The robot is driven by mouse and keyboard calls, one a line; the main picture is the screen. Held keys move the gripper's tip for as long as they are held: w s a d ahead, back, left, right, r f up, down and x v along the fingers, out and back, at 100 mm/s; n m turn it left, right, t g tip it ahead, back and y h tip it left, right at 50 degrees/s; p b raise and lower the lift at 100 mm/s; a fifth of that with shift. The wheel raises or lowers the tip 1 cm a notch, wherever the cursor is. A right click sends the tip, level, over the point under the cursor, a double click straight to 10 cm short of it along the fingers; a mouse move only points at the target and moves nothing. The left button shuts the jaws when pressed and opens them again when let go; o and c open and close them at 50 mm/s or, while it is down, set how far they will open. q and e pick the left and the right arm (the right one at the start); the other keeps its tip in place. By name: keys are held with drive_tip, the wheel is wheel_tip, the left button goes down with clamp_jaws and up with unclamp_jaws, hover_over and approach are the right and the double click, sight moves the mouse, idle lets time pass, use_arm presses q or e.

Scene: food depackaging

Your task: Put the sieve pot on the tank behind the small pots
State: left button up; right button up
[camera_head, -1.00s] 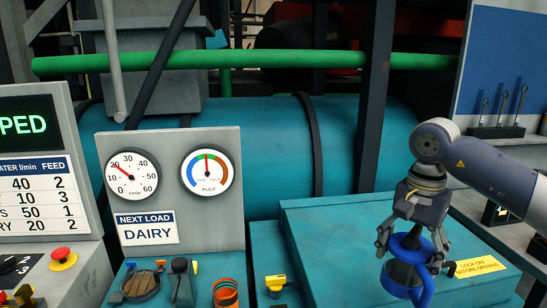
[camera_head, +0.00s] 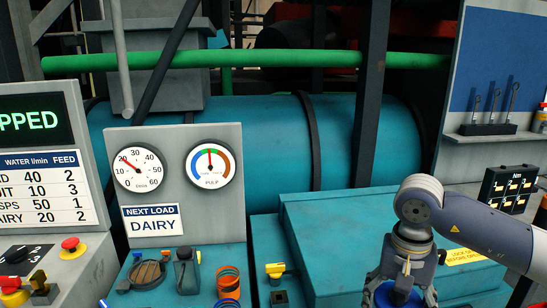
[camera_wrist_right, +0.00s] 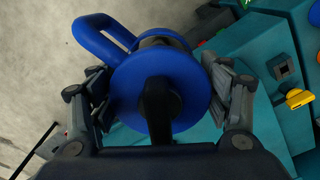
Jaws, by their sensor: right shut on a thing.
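The sieve pot (camera_head: 390,297), with a blue top and a blue loop handle, is at the bottom edge of the head view, mostly cut off. My right gripper (camera_head: 402,288) is shut on it from above. In the right wrist view the pot's round blue top (camera_wrist_right: 185,108) sits between the fingers, and its handle sticks out to the upper left. The large teal tank (camera_head: 270,130) lies across the back, behind the gauge panel. I cannot clearly make out the small pots. My left gripper is not in view.
A teal box (camera_head: 330,225) with a yellow label stands behind and left of my right arm. A yellow-handled valve (camera_head: 276,270), an orange coil (camera_head: 228,278) and a round brown-topped item (camera_head: 147,272) are at the front. A gauge panel (camera_head: 185,140) stands behind them.

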drive_tip(key=s+a+f+n, duration=0.4)
drive_tip(key=s+f, duration=0.3)
drive_tip(key=s, duration=0.3)
drive_tip(key=shift+s+n, duration=0.4)
drive_tip(key=shift+n, duration=0.2)
idle(0.7)
